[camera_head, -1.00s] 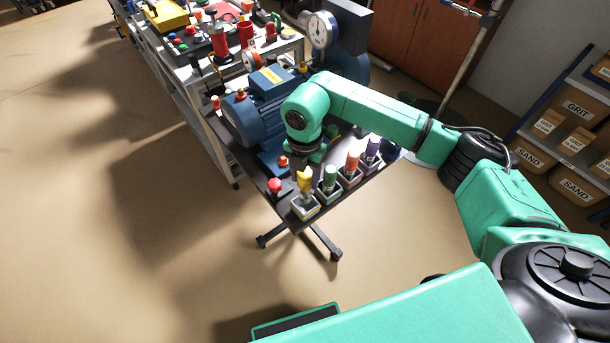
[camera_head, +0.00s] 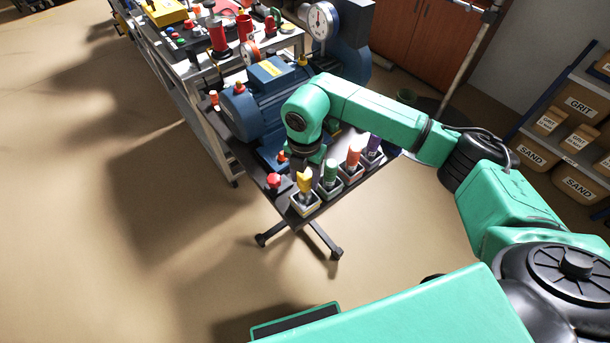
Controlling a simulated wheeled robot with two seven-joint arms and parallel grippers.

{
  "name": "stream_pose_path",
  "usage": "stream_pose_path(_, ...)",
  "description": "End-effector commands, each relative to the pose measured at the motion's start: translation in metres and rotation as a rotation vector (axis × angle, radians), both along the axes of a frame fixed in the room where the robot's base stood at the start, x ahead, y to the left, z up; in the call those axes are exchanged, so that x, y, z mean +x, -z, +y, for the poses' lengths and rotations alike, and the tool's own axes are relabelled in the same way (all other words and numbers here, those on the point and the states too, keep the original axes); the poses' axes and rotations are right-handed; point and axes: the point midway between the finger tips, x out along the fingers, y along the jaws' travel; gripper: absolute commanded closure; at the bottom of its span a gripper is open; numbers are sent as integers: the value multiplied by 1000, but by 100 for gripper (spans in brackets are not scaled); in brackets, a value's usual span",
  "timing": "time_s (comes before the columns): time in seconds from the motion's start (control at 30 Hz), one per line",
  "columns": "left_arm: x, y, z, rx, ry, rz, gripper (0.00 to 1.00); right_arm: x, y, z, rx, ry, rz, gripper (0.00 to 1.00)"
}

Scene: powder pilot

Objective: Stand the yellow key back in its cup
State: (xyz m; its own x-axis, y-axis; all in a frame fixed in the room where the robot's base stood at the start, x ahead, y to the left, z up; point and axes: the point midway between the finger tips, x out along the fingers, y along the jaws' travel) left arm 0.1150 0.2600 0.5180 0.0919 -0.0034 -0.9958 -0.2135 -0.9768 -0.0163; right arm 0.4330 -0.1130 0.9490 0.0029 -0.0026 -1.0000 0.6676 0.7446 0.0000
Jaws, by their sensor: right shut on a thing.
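The yellow key (camera_head: 304,182) is upright over the front-left cup (camera_head: 305,209), a small pale-rimmed square holder at the table's near corner. Its grey lower part shows at the cup's mouth; I cannot tell how deep it sits or whether it touches the bottom. My right gripper (camera_head: 311,163) points down from the green wrist just above and behind the yellow key and is shut on it. The fingertips are small and mostly hidden. My left gripper is not in view.
Green (camera_head: 330,173), orange (camera_head: 353,157) and purple (camera_head: 373,147) keys stand in cups in a row to the right. A red knob (camera_head: 274,181) is close left. A blue motor (camera_head: 262,105) stands behind. Open floor lies left of the dark table.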

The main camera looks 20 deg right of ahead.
Motion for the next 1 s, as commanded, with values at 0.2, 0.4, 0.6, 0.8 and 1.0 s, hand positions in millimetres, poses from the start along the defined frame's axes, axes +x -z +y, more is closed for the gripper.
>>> stream_pose_path(0.2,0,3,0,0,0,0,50,0,3,0,1,0,-1,100)
stream_pose_path(0.4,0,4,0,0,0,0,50,0,4,0,1,0,-1,100)
stream_pose_path(0.6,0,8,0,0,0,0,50,0,8,0,1,0,-1,100)
stream_pose_path(0.8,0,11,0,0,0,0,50,0,12,0,1,0,-1,100)
stream_pose_path(1.0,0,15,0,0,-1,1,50,0,17,0,1,0,-1,100)
